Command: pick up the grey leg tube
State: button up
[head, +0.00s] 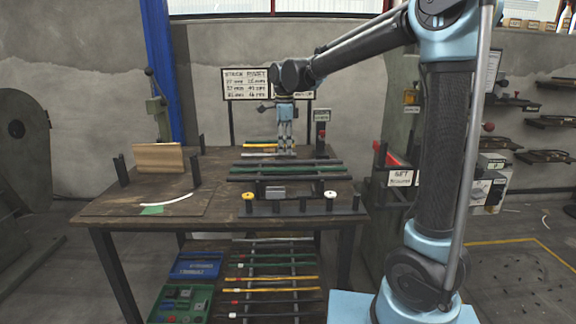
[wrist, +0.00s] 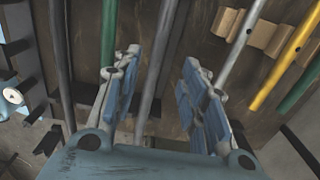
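My gripper (head: 285,151) points down over the tube rack on the table in the head view. In the wrist view my gripper (wrist: 162,62) is open, its two blue-padded fingers apart. A dark grey tube (wrist: 158,70) runs through the gap between the fingers in that view; I cannot tell how far below them it lies. Another dark grey tube (wrist: 60,65) and a green tube (wrist: 108,32) lie to its left. A lighter grey tube (wrist: 243,42) lies to the right of the fingers. In the head view the rack holds a dark grey tube (head: 320,177) in front.
A yellow tube (wrist: 285,68) lies at the right in the wrist view. The table (head: 225,207) also bears a wooden block (head: 158,157) and dark posts. A lower shelf holds several tubes, a blue bin (head: 197,265) and a green bin (head: 182,303).

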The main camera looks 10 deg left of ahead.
aim_at(288, 163)
jog(key=shift+s+d+f, duration=0.1)
jog(key=shift+d+f, duration=0.05)
jog(key=shift+f, duration=1.05)
jog(key=shift+d+f, duration=0.15)
jog(key=shift+f, duration=1)
jog(key=shift+c, duration=0.3)
grip_shut()
